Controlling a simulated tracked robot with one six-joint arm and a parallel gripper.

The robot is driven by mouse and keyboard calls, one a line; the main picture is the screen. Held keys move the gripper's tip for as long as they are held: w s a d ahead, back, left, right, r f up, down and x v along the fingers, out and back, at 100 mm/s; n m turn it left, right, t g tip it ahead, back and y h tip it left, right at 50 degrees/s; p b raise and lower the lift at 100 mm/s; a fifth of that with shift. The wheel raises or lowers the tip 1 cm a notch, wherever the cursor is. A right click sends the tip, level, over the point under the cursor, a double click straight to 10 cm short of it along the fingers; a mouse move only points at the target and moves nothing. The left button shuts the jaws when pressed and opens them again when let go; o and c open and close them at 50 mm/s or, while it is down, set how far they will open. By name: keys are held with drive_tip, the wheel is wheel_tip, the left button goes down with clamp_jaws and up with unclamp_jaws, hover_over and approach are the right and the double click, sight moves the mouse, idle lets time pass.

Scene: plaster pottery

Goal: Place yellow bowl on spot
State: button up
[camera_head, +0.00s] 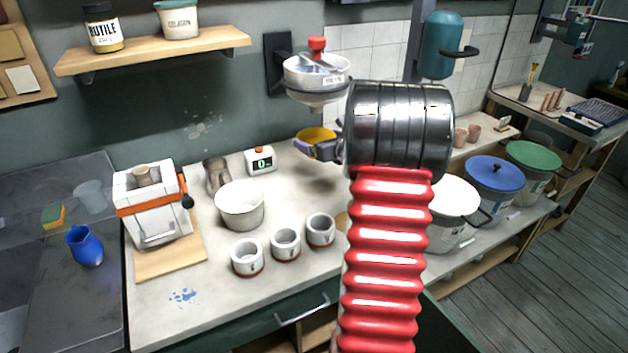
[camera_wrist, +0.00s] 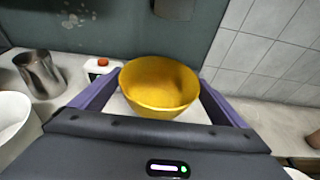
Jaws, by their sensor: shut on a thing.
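The yellow bowl (camera_head: 317,135) is held by my gripper (camera_head: 322,150), above the back part of the white counter in the head view. In the wrist view the yellow bowl (camera_wrist: 160,85) sits upright between the two purple fingers of my gripper (camera_wrist: 160,100), and its inside is empty. The far part of the bowl is clear to see there. My arm covers part of the counter in the head view. I cannot make out the spot for sure; a tan patch (camera_head: 342,221) shows partly behind my arm.
A hopper (camera_head: 317,80) hangs on the wall above the held bowl. Lidded buckets (camera_head: 494,174) stand at right.

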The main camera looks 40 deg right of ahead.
drive_tip(key=shift+f, duration=0.1)
drive_tip(key=shift+f, duration=3.05)
drive_tip(key=shift+f, duration=1.85)
drive_tip(key=shift+f, duration=0.1)
drive_tip(key=o, duration=0.7)
drive_tip(key=shift+o, duration=0.2)
